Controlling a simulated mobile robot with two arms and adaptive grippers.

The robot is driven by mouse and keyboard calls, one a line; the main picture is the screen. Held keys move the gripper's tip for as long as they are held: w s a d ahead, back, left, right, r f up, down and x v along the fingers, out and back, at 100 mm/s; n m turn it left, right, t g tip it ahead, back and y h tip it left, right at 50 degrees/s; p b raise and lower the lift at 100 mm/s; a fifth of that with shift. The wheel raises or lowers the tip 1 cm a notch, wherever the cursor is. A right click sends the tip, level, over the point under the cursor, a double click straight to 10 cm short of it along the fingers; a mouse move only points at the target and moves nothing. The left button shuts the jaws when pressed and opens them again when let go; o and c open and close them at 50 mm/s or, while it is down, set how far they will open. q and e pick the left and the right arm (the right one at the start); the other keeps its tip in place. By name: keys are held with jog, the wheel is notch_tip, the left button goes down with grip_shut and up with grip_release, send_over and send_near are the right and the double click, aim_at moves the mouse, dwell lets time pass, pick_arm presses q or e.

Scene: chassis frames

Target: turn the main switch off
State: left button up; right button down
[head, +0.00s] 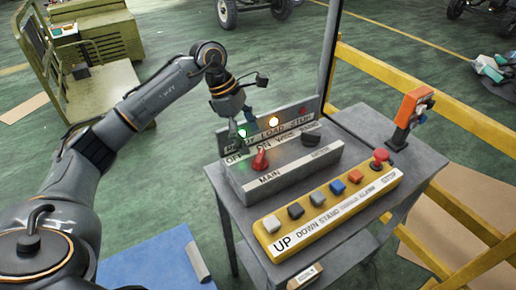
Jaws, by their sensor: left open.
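The main switch (260,160) is a red knob on the grey control box (290,164), above the label MAIN. Its handle appears to point up toward the ON label, with OFF to the left. My left gripper (240,123) is open and empty. It hangs just behind and above the switch, in front of the upright panel marked READY, LOAD, STOP, apart from the red knob as far as I can tell. My right gripper is out of view.
A black knob (310,139) sits right of the switch. A yellow button box (330,210) lies in front on the grey table. An orange device (408,118) stands at the right. A dark post rises behind; yellow rails run on the right.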

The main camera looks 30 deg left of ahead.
aim_at(259, 155)
pick_arm(q)
jog(key=p+x, duration=0.1)
jog(key=x, duration=0.4)
jog(key=shift+d+f, duration=0.1)
jog(key=shift+f, duration=0.15)
jog(key=shift+w+d+f, duration=0.1)
jog(key=shift+f, duration=0.35)
jog(key=shift+c, duration=0.2)
jog(key=c, duration=1.1)
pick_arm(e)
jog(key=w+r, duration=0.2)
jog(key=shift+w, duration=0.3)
